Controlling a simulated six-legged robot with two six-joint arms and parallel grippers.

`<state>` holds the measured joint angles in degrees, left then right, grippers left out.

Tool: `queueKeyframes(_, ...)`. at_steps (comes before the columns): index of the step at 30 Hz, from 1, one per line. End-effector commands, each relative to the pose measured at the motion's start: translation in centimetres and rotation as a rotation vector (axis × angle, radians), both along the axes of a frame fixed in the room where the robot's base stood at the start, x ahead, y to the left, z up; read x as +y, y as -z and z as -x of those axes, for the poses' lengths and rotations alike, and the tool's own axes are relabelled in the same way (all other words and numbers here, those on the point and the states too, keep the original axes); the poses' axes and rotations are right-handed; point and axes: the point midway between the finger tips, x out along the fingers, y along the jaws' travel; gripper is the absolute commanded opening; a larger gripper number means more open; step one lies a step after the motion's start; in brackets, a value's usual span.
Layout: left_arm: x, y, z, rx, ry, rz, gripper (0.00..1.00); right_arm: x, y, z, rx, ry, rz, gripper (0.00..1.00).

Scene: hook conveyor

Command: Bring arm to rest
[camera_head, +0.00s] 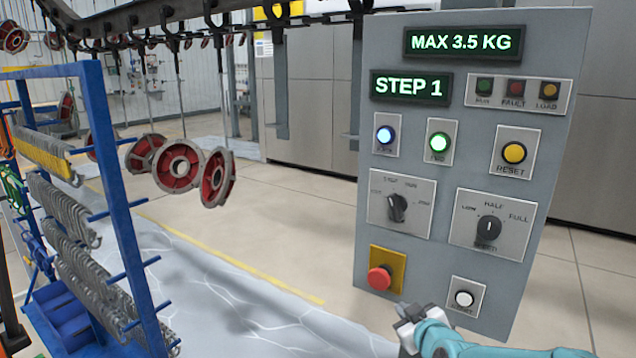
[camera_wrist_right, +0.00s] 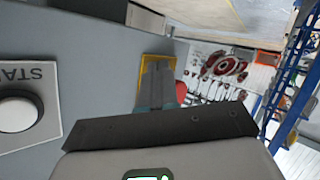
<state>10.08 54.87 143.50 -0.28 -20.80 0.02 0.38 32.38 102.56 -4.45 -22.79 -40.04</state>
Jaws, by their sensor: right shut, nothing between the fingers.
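My right gripper (camera_head: 406,316) is at the bottom of the head view, its teal arm coming in from the lower right. It is in front of the lower part of the grey control panel (camera_head: 545,130), below the red stop button (camera_head: 380,279) and left of the white button (camera_head: 464,298). In the right wrist view its fingers (camera_wrist_right: 157,72) are closed together with nothing between them. They overlap the yellow plate (camera_wrist_right: 143,62), and the red button (camera_wrist_right: 181,92) shows partly behind. The white button (camera_wrist_right: 18,112) is at the left there. I cannot tell whether the gripper touches the panel. My left gripper is not in view.
A blue rack (camera_head: 100,120) with hanging metal hooks stands at the left. Red and grey wheels (camera_head: 178,167) hang from the overhead conveyor (camera_head: 300,18). The panel shows "MAX 3.5 KG" and "STEP 1", with blue and green lights lit. Floor between rack and panel looks clear.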

Motion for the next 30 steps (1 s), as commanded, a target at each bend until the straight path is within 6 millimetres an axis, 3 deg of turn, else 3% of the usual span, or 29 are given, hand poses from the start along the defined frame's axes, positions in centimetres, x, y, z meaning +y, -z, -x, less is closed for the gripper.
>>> queueKeyframes(1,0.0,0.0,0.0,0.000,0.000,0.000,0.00,0.3,4.4,1.3,0.092,-0.002,-0.019,0.00)
queueKeyframes(6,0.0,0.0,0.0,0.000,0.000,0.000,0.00,1.6,16.9,8.0,0.390,0.012,-0.111,0.00)
queueKeyframes(9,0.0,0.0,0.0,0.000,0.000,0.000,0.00,2.6,23.1,13.6,0.578,0.037,-0.179,0.00)
queueKeyframes(13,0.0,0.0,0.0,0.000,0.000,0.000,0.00,4.3,29.3,22.4,0.835,0.091,-0.276,0.00)
queueKeyframes(17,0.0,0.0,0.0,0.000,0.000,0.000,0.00,6.0,32.3,31.2,1.072,0.168,-0.371,0.00)
queueKeyframes(18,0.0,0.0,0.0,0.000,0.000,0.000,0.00,6.5,32.6,33.5,1.132,0.196,-0.395,0.00)
queueKeyframes(21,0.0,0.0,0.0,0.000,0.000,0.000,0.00,7.2,32.3,37.9,1.248,0.285,-0.459,0.00)
queueKeyframes(23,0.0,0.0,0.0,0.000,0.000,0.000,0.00,7.3,32.2,38.7,1.279,0.351,-0.503,0.00)
queueKeyframes(30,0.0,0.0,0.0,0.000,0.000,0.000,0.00,7.2,32.2,38.4,1.283,0.416,-0.548,0.00)
